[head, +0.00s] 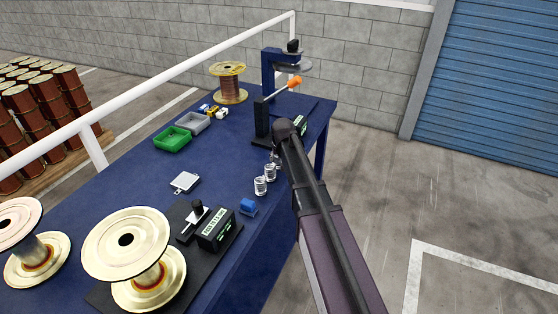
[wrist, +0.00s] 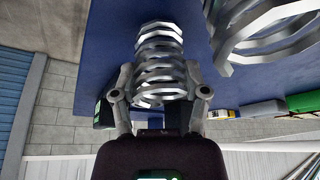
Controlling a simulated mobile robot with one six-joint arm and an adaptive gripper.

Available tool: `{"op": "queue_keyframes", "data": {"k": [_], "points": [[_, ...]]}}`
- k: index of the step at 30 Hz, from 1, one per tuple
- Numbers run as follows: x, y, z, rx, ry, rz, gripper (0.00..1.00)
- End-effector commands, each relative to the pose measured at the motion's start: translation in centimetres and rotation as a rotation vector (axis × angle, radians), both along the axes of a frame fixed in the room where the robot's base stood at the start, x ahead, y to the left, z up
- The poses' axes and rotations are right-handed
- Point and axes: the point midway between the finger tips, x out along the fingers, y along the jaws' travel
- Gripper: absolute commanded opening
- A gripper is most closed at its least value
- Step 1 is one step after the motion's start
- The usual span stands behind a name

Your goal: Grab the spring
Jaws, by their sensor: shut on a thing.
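In the wrist view, a silver coil spring (wrist: 160,52) stands out between the two fingers of my gripper (wrist: 160,82), which is shut on it. A second, larger-looking spring (wrist: 270,35) is close by at the upper right of that view. In the head view, two silver springs (head: 260,186) (head: 270,172) stand upright near the right edge of the blue table (head: 135,183). My gripper is just beyond them, mostly hidden by my arm, and the held spring is hard to make out there.
A display unit (head: 216,232) and blue block (head: 248,207) are nearer on the table. A green bin (head: 171,140), grey bin (head: 193,124) and copper spool (head: 228,88) are farther back. A stand with an orange-ended lever (head: 294,82) is behind my gripper. Large spools (head: 125,240) fill the near left.

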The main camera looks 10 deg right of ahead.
Motion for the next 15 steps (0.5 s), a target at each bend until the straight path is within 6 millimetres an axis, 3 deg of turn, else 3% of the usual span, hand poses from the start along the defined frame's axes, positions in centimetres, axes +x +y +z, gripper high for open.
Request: {"op": "queue_keyframes", "data": {"k": [15], "points": [[0.0,0.0,1.6,0.001,0.0,0.0,0.1]]}}
